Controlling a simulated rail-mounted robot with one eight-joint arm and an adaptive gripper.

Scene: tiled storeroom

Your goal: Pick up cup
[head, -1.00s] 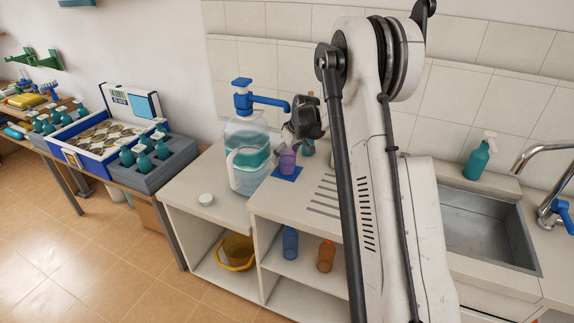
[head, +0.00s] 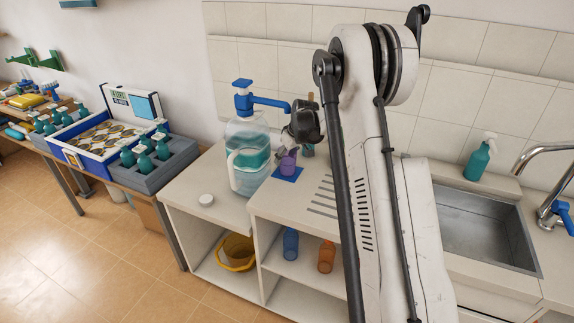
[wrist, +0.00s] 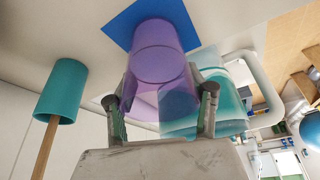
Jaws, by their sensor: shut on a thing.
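A purple, see-through cup (head: 288,165) is at the blue square mat (head: 298,177) on the counter, beside the large water jug. In the wrist view the cup (wrist: 160,68) sits between my two fingers, with its far end over the blue mat (wrist: 123,24). My gripper (wrist: 162,100) is shut on the cup. In the head view my gripper (head: 303,124) is just above the cup and hides part of its top. I cannot tell whether the cup touches the mat.
The water jug (head: 247,150) with a blue pump stands close on the left; its spout reaches toward my gripper. A teal container (wrist: 62,90) with a wooden stick is close on the other side. A white lid (head: 206,200) lies on the counter. The sink (head: 485,232) is right.

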